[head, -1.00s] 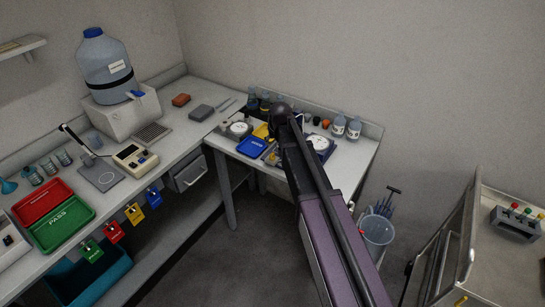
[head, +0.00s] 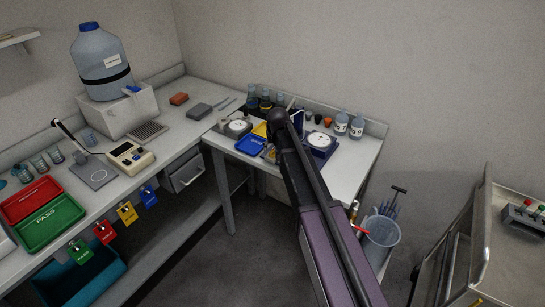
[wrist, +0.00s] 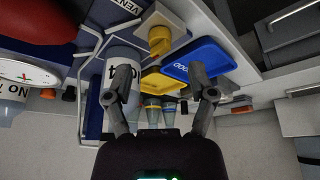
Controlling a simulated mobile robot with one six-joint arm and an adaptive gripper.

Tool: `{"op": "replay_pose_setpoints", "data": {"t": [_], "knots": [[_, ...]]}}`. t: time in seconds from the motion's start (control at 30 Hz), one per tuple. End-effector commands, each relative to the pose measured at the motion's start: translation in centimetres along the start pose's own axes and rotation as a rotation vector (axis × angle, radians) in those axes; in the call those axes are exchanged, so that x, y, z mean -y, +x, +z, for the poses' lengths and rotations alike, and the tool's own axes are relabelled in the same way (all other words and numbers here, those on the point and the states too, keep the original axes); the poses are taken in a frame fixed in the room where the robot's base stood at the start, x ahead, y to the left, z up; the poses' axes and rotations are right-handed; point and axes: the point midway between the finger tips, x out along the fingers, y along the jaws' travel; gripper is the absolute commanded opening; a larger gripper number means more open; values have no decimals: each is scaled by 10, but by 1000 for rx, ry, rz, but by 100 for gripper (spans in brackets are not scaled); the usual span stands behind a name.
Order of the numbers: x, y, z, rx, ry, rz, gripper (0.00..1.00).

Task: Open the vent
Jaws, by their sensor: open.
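In the wrist view a label reading "VENT" (wrist: 122,7), cut off by the top edge, sits on a blue-and-white part. Near it a yellow knob (wrist: 160,40) stands on a pale square plate (wrist: 178,22); I cannot tell whether the label belongs to it. My gripper (wrist: 162,88) is open, its two fingers apart with nothing gripped. The knob appears beyond and between the fingertips, apart from them. In the head view my arm hides the gripper and part of the right bench.
A blue tray (wrist: 200,60), a yellow tray (wrist: 160,82) and a labelled bottle (wrist: 123,58) lie close around the fingers in the wrist view. In the head view, a blue box with a dial (head: 320,141) stands right of my arm. A bucket (head: 381,238) stands beside the bench.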

Motion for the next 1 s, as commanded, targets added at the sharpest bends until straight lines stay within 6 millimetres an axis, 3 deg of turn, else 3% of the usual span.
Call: {"op": "replay_pose_setpoints", "data": {"t": [0.5, 1.0], "knots": [[0, 43, 0, 0, 0, 0, 72], [0, 49, 0, 0, 0, 0, 72]]}}
